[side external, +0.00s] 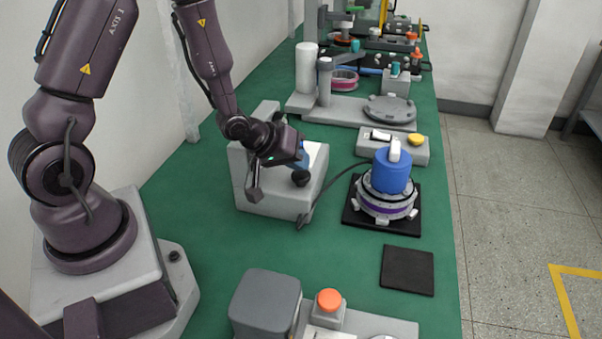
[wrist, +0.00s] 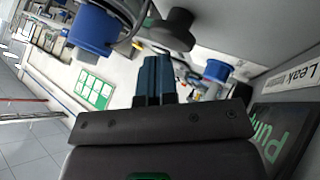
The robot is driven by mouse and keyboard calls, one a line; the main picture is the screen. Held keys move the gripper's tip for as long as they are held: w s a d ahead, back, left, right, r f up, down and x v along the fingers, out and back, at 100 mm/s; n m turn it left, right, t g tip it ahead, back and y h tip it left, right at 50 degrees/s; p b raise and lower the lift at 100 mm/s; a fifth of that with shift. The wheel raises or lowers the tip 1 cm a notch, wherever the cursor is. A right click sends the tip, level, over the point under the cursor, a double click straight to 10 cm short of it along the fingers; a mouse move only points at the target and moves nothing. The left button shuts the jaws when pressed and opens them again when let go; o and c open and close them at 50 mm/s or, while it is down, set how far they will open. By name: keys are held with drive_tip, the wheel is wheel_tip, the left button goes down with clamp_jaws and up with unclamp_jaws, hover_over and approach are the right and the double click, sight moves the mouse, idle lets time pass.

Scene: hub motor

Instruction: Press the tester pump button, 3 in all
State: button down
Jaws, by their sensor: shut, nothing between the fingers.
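The tester is a grey box (side external: 265,196) on the green bench in the side external view, under my gripper. A black round knob (side external: 300,178), likely the pump button, sits on the tester's right side; a black knob also shows in the wrist view (wrist: 172,30), just beyond my fingertips. My gripper (side external: 304,160) has its blue fingers together and empty, close above the knob in the side view; whether they touch it I cannot tell. In the wrist view the shut fingers (wrist: 152,62) point toward the knob. The tester's dark screen (wrist: 285,135) shows partly cut-off green lettering.
A hub motor (side external: 385,206) with a blue cap (side external: 392,172) stands on a black pad right of the tester; a dark hose runs between them. A bare black pad (side external: 407,270) and an orange-button unit (side external: 329,301) are nearer.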

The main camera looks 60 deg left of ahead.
sight(297, 172)
drive_tip(key=shift+s+a+f, duration=0.1)
drive_tip(key=shift+s+f, duration=0.05)
drive_tip(key=shift+f, duration=0.5)
drive_tip(key=shift+s+a+f, duration=0.1)
drive_tip(key=shift+f, duration=0.5)
idle(0.6)
drive_tip(key=shift+r, duration=0.1)
drive_tip(key=shift+a+r, duration=0.1)
drive_tip(key=shift+r, duration=1.3)
drive_tip(key=shift+w+d+r, duration=0.1)
drive_tip(key=shift+r, duration=1.2)
drive_tip(key=shift+d+r, duration=0.1)
drive_tip(key=shift+r, duration=1.2)
wheel_tip(297, 172, up, 4)
drive_tip(key=shift+w+d, duration=0.1)
drive_tip(key=shift+w, duration=0.05)
idle(0.4)
drive_tip(key=shift+f, duration=0.15)
